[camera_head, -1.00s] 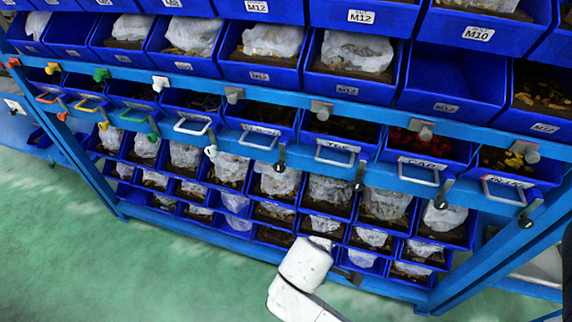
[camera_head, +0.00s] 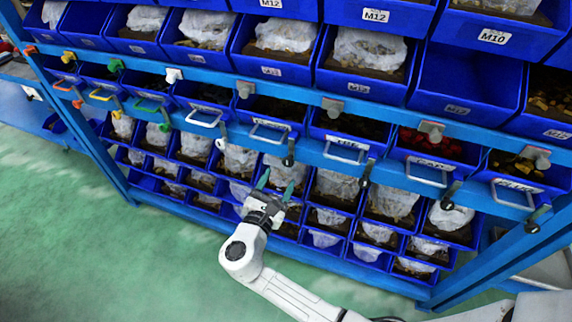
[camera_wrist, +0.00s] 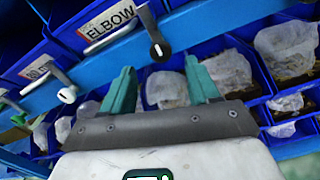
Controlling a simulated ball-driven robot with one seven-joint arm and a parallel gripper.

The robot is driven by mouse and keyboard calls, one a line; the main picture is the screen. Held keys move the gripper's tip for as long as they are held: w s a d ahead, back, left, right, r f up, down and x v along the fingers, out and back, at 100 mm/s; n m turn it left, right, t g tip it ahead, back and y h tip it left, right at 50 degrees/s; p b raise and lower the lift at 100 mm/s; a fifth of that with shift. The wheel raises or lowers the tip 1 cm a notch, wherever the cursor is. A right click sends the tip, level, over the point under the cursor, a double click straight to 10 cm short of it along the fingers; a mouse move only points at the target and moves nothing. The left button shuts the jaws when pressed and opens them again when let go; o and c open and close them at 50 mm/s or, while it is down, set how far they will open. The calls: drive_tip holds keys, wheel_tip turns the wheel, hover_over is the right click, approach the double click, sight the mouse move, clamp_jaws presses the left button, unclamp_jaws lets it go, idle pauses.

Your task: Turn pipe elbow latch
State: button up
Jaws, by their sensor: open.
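The elbow latch (camera_wrist: 158,49) is a grey lever with a dark round end, hanging down at the right of the drawer labelled ELBOW (camera_wrist: 108,26) in the wrist view. In the head view it appears to be the dark-ended latch (camera_head: 289,153) on the blue rail. My gripper (camera_head: 276,180) is open and empty, just below this latch, its two green fingers pointing up toward the rail. In the wrist view the fingers (camera_wrist: 162,84) stand apart, with the latch beyond and above the gap. I see no contact with it. The drawer's handle (camera_head: 268,131) lies left of the latch.
Similar latches line the rail, one to the left (camera_wrist: 67,95) and one to the right (camera_head: 365,172). Blue bins with bagged parts (camera_head: 286,174) sit behind and below my fingers. Upper bins (camera_head: 365,60) overhang the drawers. Green floor (camera_head: 120,250) is open at left.

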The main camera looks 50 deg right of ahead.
sight(288, 163)
drive_tip(key=x, duration=0.6)
drive_tip(key=shift+d, duration=0.25)
drive_tip(key=shift+c, duration=0.3)
drive_tip(key=c, duration=1)
